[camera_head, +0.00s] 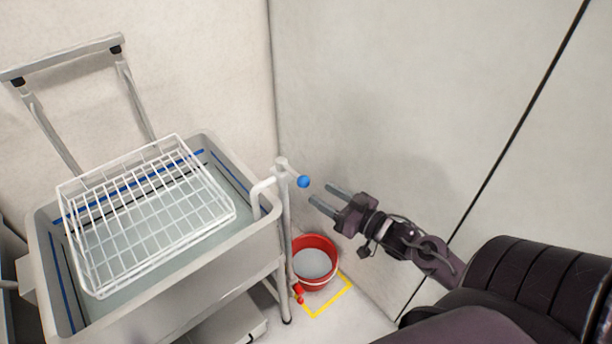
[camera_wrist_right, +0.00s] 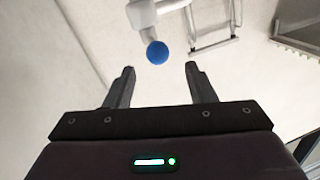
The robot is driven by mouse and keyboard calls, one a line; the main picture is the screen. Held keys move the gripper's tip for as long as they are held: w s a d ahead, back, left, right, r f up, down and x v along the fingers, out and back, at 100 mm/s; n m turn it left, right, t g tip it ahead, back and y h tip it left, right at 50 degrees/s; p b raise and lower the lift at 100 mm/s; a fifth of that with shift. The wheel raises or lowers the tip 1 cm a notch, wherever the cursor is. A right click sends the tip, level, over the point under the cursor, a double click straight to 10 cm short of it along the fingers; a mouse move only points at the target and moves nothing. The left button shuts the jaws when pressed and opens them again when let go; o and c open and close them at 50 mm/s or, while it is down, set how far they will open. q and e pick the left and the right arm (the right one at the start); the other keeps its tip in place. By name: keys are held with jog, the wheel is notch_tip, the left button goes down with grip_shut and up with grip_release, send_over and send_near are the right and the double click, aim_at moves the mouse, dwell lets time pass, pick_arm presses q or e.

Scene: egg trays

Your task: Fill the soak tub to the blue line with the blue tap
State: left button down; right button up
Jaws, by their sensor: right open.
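The blue tap (camera_head: 303,181) is a lever with a round blue knob at the top of a white standpipe, beside the soak tub's right edge. The soak tub (camera_head: 262,232) is a grey basin with blue lines on its inner walls and pale water in it. The pipe's spout bends over the tub's rim. My right gripper (camera_head: 327,197) is open and empty, just right of the blue knob and apart from it. In the right wrist view the knob (camera_wrist_right: 157,52) lies ahead, between and beyond the fingertips (camera_wrist_right: 160,72). My left gripper is not in view.
A white wire basket (camera_head: 150,215) sits over the tub. A red bucket (camera_head: 314,262) with pale contents stands on the floor inside a yellow outline, near a small red tap (camera_head: 298,291). A grey wall stands close behind my right gripper.

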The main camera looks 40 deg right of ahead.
aim_at(303, 180)
jog(key=p+x, duration=0.1)
jog(key=x, duration=0.6)
jog(key=shift+w+f+p, duration=0.2)
jog(key=shift+w+p, duration=0.15)
jog(key=shift+w, duration=0.05)
grip_shut()
